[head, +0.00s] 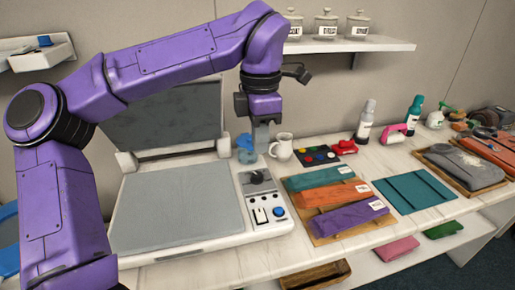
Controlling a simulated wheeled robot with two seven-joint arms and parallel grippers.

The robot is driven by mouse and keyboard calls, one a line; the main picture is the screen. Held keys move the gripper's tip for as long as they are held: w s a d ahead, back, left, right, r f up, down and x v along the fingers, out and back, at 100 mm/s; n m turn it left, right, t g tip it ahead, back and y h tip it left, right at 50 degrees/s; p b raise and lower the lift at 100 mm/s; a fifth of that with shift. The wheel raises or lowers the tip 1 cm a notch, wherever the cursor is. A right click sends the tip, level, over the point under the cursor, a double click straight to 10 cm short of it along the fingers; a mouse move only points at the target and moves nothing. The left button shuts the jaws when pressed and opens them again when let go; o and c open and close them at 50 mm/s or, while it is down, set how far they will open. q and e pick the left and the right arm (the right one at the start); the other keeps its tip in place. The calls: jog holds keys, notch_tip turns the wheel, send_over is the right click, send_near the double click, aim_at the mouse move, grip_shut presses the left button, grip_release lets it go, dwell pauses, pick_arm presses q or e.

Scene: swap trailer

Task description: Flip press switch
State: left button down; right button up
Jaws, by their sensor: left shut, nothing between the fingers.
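The press (180,205) stands on the counter at left centre, with its dark lid raised behind a flat grey bed. Its control panel (262,195) runs down the right side. The panel has a dark knob near the top, a small black-and-white switch (261,215) lower down and a round blue button (279,212) to its right. My left gripper (261,145) points down over the back end of the panel, shut and empty. It is behind and above the switch and apart from it. The switch's exact position is too small to tell. My right gripper is out of view.
A white pitcher (282,148) and a blue item (245,150) stand close to my left gripper. Right of the panel lies a board with folded teal, orange and purple cloths (350,218). A teal mat (415,192) lies farther right. A shelf with jars (345,46) hangs above.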

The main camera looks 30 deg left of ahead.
pick_arm(q)
notch_tip(320, 180, up, 6)
jog(key=shift+d+r, duration=0.2)
jog(key=shift+d, duration=0.25)
jog(key=shift+s, duration=0.1)
